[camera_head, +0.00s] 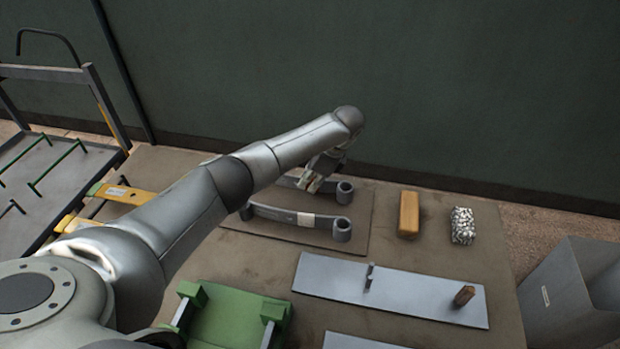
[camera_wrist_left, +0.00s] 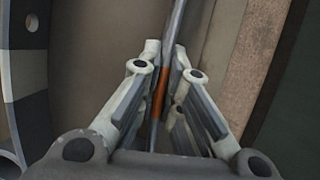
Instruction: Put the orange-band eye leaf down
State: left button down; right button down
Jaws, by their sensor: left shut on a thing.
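My left gripper (camera_head: 322,180) is over the far part of the brown mat (camera_head: 362,243). In the left wrist view its fingers (camera_wrist_left: 162,95) are shut on the orange-band eye leaf (camera_wrist_left: 159,92), gripping it at the orange band. In the head view the grey leaf's rolled eye (camera_head: 345,190) shows right of the gripper; the arm and gripper hide much of the rest. I cannot tell whether it touches the mat. A white-band eye leaf (camera_head: 277,214) lies on the mat in front; its white band also shows in the left wrist view (camera_wrist_left: 30,77). My right gripper is out of view.
Right of the mat are an ochre block (camera_head: 408,214) and a speckled block (camera_head: 463,225). A grey plate (camera_head: 415,295) with a pin lies nearer. A green fixture (camera_head: 232,318), yellow-ended leaves (camera_head: 122,193) and a rack (camera_head: 50,180) stand left. A wall closes the back.

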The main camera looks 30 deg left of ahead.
pick_arm(q)
jog(key=shift+r, duration=0.1)
jog(key=c, duration=2)
grip_release()
jog(key=shift+f, duration=0.2)
jog(key=shift+c, duration=0.2)
jog(key=o, duration=0.4)
jog(key=shift+r, duration=0.1)
jog(key=b+v, duration=0.1)
jog(key=v, duration=1)
jog(key=shift+d+r, duration=0.15)
jog(key=shift+r, duration=0.1)
jog(key=shift+d+r, duration=0.15)
jog(key=shift+r, duration=0.15)
jog(key=shift+f, duration=0.1)
